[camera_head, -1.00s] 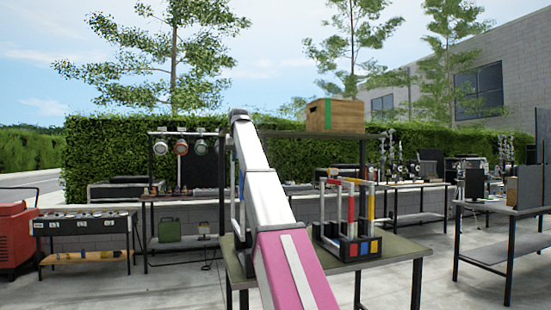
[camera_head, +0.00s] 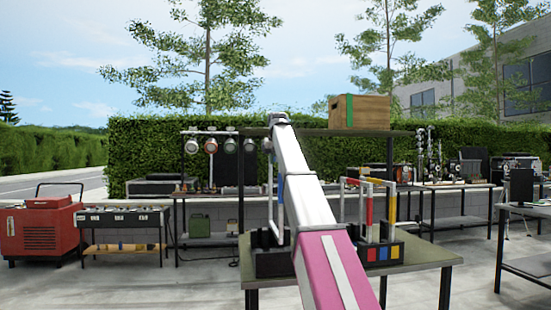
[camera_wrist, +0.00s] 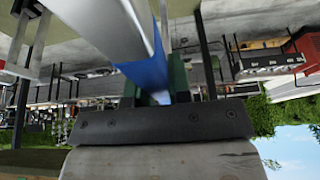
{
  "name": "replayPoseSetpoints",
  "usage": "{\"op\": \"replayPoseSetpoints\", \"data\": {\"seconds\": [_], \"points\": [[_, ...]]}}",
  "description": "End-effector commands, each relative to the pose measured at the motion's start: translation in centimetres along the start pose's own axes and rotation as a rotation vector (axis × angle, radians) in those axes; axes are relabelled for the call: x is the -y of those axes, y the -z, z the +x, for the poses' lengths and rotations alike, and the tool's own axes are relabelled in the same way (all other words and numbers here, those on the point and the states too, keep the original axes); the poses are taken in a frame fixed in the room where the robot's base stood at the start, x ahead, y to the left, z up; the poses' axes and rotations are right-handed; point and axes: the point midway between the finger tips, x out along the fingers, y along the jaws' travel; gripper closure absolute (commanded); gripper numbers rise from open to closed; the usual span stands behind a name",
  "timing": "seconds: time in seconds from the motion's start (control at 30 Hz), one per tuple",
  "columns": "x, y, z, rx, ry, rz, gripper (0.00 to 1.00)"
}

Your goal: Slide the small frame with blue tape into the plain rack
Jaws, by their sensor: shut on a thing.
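In the wrist view my gripper (camera_wrist: 154,98) is shut on a pale bar of the small frame, at its blue tape (camera_wrist: 150,72). The blue tape also shows in the head view (camera_head: 281,187), just left of my arm. The plain rack (camera_head: 268,265), black and without colour patches, stands on the table's left part, partly behind my arm. The held frame is upright, over or at this rack. My arm hides most of the frame and the gripper in the head view, so I cannot tell whether its lower end is in a slot.
A rack with red, blue and yellow patches (camera_head: 383,253) stands to the right on the same table (camera_head: 425,255), holding frames with red and yellow tape. A shelf (camera_head: 400,133) above carries a wooden box (camera_head: 360,111). A red machine (camera_head: 40,230) stands far left.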

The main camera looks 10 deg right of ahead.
Motion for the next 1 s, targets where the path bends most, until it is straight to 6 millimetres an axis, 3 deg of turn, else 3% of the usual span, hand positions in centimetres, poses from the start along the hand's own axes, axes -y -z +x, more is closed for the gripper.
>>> {"op": "replayPoseSetpoints", "data": {"seconds": [1.0], "points": [[0.0,-2.3,5.5,0.0,0.0,0.0,1.0]]}}
